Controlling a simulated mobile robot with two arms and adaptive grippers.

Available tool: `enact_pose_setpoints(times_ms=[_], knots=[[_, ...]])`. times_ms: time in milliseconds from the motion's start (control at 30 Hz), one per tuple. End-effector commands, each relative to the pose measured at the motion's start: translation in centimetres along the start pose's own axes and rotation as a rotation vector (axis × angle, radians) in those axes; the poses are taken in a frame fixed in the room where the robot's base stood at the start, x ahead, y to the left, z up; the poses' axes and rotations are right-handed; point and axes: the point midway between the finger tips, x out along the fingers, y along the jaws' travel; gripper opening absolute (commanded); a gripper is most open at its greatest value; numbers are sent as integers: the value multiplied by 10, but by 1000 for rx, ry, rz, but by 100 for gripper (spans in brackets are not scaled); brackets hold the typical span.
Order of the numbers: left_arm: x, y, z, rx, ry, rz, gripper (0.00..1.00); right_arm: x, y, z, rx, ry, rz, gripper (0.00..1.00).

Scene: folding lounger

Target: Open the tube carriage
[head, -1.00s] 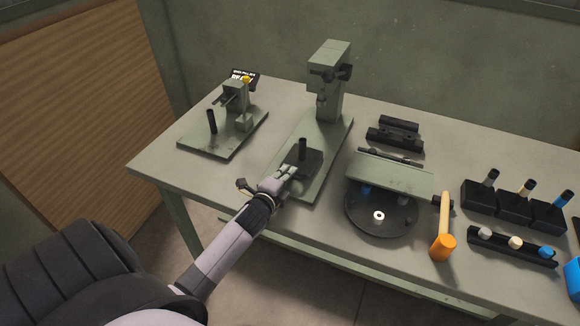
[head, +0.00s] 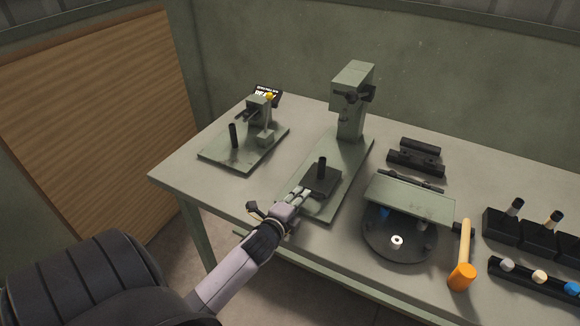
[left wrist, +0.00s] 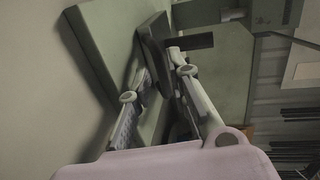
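A small dark block with an upright black post (head: 321,167), which looks like the tube carriage, sits on the green base (head: 345,160) of the tall middle stand. My left gripper (head: 303,195) reaches its near edge from the front. In the left wrist view the two fingers (left wrist: 158,68) are apart, with the dark block (left wrist: 153,42) at their tips. The black post (left wrist: 190,42) shows beyond them. I cannot tell whether the fingers touch the block. My right gripper is not in view.
A smaller green fixture (head: 245,147) stands at the left of the table (head: 185,178). Right of the stand are a round dark turntable (head: 395,245) under a green cover (head: 410,198), an orange hammer (head: 462,272), black blocks (head: 415,162) and peg holders (head: 500,228).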

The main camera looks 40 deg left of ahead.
Motion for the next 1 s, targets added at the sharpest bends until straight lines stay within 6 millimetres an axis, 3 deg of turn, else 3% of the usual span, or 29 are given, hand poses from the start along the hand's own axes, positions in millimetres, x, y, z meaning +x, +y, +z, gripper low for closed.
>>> enact_pose_setpoints(times_ms=[200,400,1000], knots=[[-49,2,0,0,0,4,18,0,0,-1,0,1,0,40],[-76,2,0,-3,-1,3,18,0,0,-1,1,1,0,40],[-83,1,0,-1,0,2,18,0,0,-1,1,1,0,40]])
